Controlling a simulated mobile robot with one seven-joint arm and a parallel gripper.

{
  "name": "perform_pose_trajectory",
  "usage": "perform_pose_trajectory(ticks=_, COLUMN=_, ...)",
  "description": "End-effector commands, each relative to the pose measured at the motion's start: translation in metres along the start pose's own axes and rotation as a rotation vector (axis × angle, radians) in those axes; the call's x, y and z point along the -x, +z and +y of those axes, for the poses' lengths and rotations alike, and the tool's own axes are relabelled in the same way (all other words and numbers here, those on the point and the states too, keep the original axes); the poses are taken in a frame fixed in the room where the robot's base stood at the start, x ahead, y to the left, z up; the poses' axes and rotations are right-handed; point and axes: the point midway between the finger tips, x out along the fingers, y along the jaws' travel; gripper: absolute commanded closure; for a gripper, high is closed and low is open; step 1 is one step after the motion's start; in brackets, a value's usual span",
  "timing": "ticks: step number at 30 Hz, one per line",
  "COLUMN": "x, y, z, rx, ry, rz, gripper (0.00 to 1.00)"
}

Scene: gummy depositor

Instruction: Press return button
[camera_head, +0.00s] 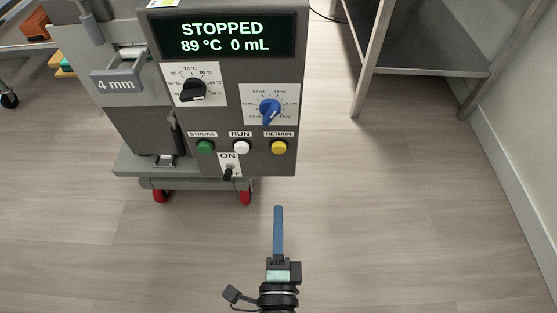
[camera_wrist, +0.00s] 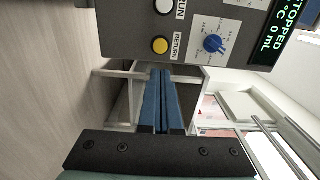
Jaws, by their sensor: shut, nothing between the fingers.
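The yellow return button (camera_head: 279,147) sits at the right end of a row of buttons on the machine's dark front panel, under a RETURN label. It also shows in the wrist view (camera_wrist: 160,45), near the top middle. My gripper (camera_head: 278,209) has long blue fingers and is below the return button in the head view, apart from the panel. In the wrist view the fingers (camera_wrist: 161,75) lie together, with nothing held between them. The display (camera_head: 222,36) reads STOPPED, 89 °C, 0 mL.
The white run button (camera_head: 242,147) and green stroke button (camera_head: 205,146) are left of the return button. A blue knob (camera_head: 270,109) is above it, a black knob (camera_head: 192,91) up left. A black switch (camera_head: 228,174) is below. A metal table (camera_head: 420,55) stands right; the floor between is clear.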

Motion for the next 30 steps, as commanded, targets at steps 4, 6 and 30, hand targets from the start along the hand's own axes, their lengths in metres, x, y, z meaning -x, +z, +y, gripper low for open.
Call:
perform_pose_trajectory(ticks=4, x=-0.017, y=0.0, z=0.002, rx=0.0, ry=-0.004, rz=0.001, gripper=1.0)
perform_pose_trajectory(ticks=6, x=-0.03, y=-0.001, z=0.002, rx=0.001, ry=-0.005, rz=0.002, gripper=1.0)
perform_pose_trajectory(ticks=30, x=-0.138, y=0.0, z=0.0, rx=0.002, ry=0.0, rz=0.0, gripper=1.0)
